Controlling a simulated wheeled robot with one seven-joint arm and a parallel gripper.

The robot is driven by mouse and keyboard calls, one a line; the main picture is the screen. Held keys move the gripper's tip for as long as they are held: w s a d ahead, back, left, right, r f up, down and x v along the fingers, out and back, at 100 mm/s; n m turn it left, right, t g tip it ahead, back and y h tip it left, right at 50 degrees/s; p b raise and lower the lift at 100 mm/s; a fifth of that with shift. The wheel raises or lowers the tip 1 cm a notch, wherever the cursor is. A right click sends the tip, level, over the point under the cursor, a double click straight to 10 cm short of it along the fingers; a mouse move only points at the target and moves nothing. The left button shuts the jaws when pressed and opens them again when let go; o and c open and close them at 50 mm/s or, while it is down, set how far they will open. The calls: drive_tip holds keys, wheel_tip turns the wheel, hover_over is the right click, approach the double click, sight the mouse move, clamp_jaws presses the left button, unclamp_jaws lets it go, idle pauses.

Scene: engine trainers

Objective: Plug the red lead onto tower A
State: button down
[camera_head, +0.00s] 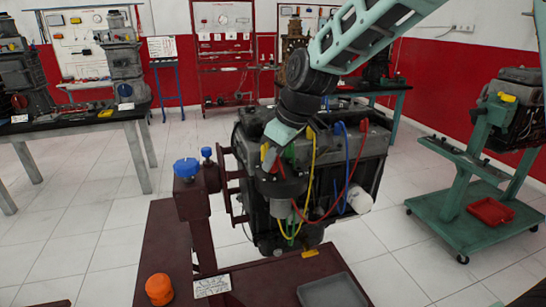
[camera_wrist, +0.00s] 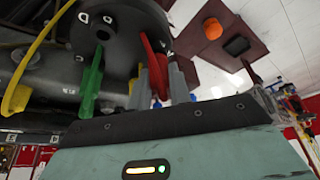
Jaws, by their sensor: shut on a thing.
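My gripper (camera_wrist: 161,88) is shut on the red lead's boot (camera_wrist: 154,62), which stands between the two grey fingers in the wrist view. The boot's upper end overlaps the rim of the dark round distributor cap (camera_wrist: 118,18); I cannot tell whether it is seated on a tower. A white mark beside the boot looks like a letter A, not surely readable. In the head view the red lead (camera_head: 337,203) loops from the engine's right side down toward the cap, where my gripper partly hides it.
A green lead (camera_wrist: 92,85) stands at the cap left of the red boot. A yellow lead (camera_head: 312,165) and a blue lead (camera_head: 346,165) hang close by on the engine (camera_head: 372,160). The maroon stand (camera_head: 160,225) has blue knobs (camera_head: 186,168) and an orange cap (camera_head: 159,289).

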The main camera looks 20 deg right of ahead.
drive_tip(key=shift+f, duration=0.25)
idle(0.4)
drive_tip(key=c, duration=1.2)
unclamp_jaws()
drive_tip(key=shift+r, duration=0.15)
drive_tip(key=b+v, duration=0.2)
drive_tip(key=v, duration=1.5)
drive_tip(key=s+a+f+g, duration=0.2)
drive_tip(key=s+a+f, duration=0.6)
drive_tip(key=s+f, duration=0.3)
drive_tip(key=s+f+h, duration=0.1)
drive_tip(key=s+f, duration=0.4)
drive_tip(key=s, duration=0.2)
drive_tip(key=s+f+m+g+h, duration=0.1)
drive_tip(key=s+f, duration=0.4)
drive_tip(key=s, duration=0.3)
drive_tip(key=shift+d+f+h, duration=0.2)
drive_tip(key=shift+f+h, duration=0.1)
